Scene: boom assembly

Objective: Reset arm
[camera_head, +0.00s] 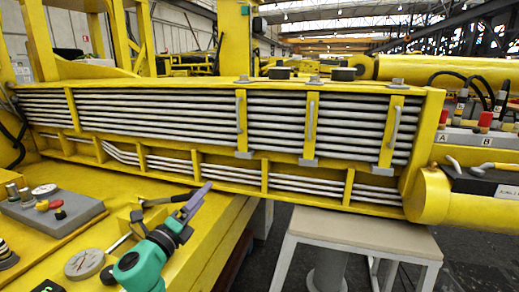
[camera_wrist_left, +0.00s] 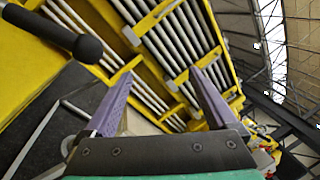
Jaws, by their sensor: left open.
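My left gripper (camera_head: 197,200) has a teal body and purple fingers, and it is in front of the lower part of the yellow boom (camera_head: 225,169). In the left wrist view my left gripper (camera_wrist_left: 159,78) shows its two purple fingers spread apart with nothing between them. The boom's several grey pipes (camera_wrist_left: 165,55) show beyond the fingertips. A black-handled tool (camera_head: 160,199) is close beside the fingers in the head view; its black end (camera_wrist_left: 60,33) shows at the upper left of the wrist view. My right gripper is not in view.
A grey control box (camera_head: 75,215) with red and yellow buttons and a round gauge (camera_head: 84,264) are on the yellow surface at the left. A pale stool (camera_head: 350,228) stands under the boom at the right. A yellow cylinder (camera_head: 470,205) projects at the far right.

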